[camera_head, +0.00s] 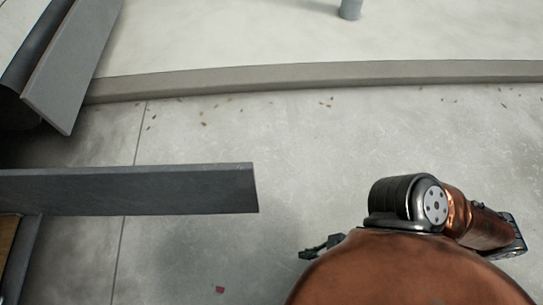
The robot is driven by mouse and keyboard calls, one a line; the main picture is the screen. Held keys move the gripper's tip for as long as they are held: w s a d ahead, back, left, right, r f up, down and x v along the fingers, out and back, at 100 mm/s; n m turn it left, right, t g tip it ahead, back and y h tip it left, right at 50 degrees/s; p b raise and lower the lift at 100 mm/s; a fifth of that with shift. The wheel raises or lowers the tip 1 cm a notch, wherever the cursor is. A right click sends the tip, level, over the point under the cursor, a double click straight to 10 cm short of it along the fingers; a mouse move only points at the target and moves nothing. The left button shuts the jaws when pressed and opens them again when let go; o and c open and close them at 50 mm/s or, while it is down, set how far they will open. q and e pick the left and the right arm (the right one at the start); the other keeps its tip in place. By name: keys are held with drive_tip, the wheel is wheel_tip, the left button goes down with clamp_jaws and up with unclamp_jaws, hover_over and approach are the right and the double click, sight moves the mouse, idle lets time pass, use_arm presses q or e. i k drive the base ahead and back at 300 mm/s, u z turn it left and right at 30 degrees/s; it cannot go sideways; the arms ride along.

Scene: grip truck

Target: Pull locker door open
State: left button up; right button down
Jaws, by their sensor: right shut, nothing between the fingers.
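A dark grey flat panel (130,190), which looks like the locker door, juts in from the left edge of the head view. It stands out over the concrete floor, and its free end is left of centre. Its hinge side and any handle are out of view or hidden. My right gripper (322,248) shows only in part, as small dark fingers beside my copper-coloured arm. It is shut and empty, to the right of the panel's end and lower in the picture, apart from it. My left gripper is not in view.
Another grey panel (72,62) slants down at the upper left. A low kerb (300,76) crosses the back, with a grey post (350,9) beyond it.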

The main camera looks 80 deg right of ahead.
sight(218, 188)
drive_tip(key=z, duration=1.95)
drive_tip(key=k, duration=0.65)
drive_tip(key=u, duration=1.35)
